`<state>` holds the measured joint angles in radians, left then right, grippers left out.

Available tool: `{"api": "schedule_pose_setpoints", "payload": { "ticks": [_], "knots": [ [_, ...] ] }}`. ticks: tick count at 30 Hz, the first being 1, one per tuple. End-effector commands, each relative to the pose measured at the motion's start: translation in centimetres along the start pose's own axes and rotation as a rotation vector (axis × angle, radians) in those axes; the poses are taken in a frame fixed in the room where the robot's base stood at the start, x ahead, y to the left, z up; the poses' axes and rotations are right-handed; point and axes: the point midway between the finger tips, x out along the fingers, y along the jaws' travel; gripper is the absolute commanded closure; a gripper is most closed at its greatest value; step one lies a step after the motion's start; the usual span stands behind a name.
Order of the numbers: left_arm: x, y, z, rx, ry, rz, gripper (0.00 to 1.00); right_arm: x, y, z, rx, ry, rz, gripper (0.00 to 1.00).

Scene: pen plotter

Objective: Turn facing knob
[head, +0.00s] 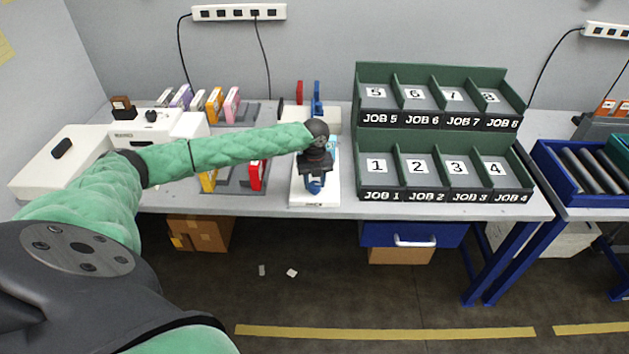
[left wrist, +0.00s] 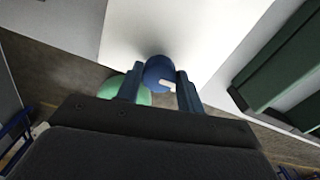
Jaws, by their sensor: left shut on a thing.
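The facing knob is a round blue knob with a white mark (left wrist: 158,70), on the front of a white machine (head: 301,192) on the bench. In the left wrist view it sits between the two dark fingers of my left gripper (left wrist: 160,76), which is shut on it. In the head view my left gripper (head: 315,184) reaches down over the machine from above. It hides most of the machine's front and the knob there. The white mark shows near the right finger. My right gripper is in neither view.
Green job bins (head: 440,197) stand close to the right of the machine. To the left is a grey rack (head: 232,178) with coloured pieces, and a white box (head: 62,165) further left. A red and a blue upright piece (head: 317,98) stand behind.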

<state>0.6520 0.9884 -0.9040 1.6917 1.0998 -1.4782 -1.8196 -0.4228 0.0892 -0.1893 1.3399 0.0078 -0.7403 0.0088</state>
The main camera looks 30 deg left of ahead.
Motion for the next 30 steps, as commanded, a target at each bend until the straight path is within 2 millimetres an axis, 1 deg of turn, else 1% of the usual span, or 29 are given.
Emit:
{"api": "schedule_pose_setpoints", "payload": {
  "ticks": [11, 17, 18, 20, 21, 30],
  "knots": [
    [-0.12, -0.07, 0.05, 0.031, -0.001, -0.002, 0.85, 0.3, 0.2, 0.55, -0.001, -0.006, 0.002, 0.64],
    [-0.12, -0.07, 0.05, 0.031, -0.001, -0.002, 0.85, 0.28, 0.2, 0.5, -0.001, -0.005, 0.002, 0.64],
    [-0.12, -0.07, 0.05, 0.031, -0.001, -0.002, 0.55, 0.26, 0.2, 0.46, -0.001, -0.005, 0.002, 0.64],
    [-0.1, -0.06, 0.04, 0.03, -0.001, -0.002, 0.43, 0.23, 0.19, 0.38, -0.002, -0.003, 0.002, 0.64],
    [-0.09, -0.05, 0.03, 0.03, -0.001, -0.001, 0.41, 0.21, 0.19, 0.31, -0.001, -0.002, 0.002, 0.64],
    [-0.17, -0.03, 0.03, 0.03, 0.0, -0.001, 0.41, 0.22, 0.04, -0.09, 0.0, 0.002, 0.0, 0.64]
  ]
}}
